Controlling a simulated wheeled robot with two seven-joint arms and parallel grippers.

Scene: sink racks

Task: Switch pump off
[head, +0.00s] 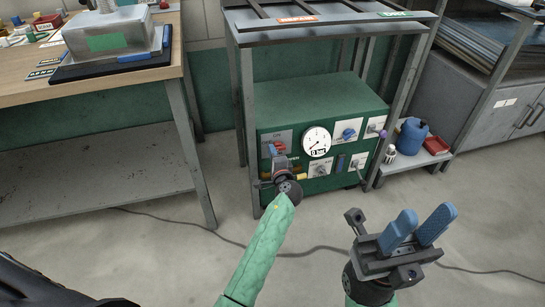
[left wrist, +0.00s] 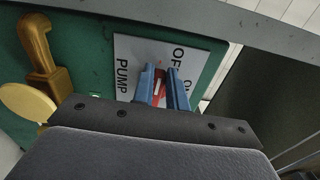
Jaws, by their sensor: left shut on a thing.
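The green pump box (head: 310,100) stands on the frame's lower shelf, with a dial and several knobs on its front. The pump plate (left wrist: 128,50) reads PUMP, OFF and ON in the left wrist view. The red pump switch (left wrist: 159,92) sits on it, between the blue fingers of my left gripper (left wrist: 165,90). My left gripper (head: 277,150) is at the front's upper left in the head view and is shut on the switch, which it largely hides. My right gripper (head: 418,226) is open and empty, in front of the box to the right.
A round gauge (head: 317,141) labelled "0 bar" is right of my left gripper. A brass lever (left wrist: 42,50) is beside the plate. A blue canister (head: 411,136) and a red tray (head: 436,146) stand on a low shelf at right. A wooden bench (head: 30,91) is at left.

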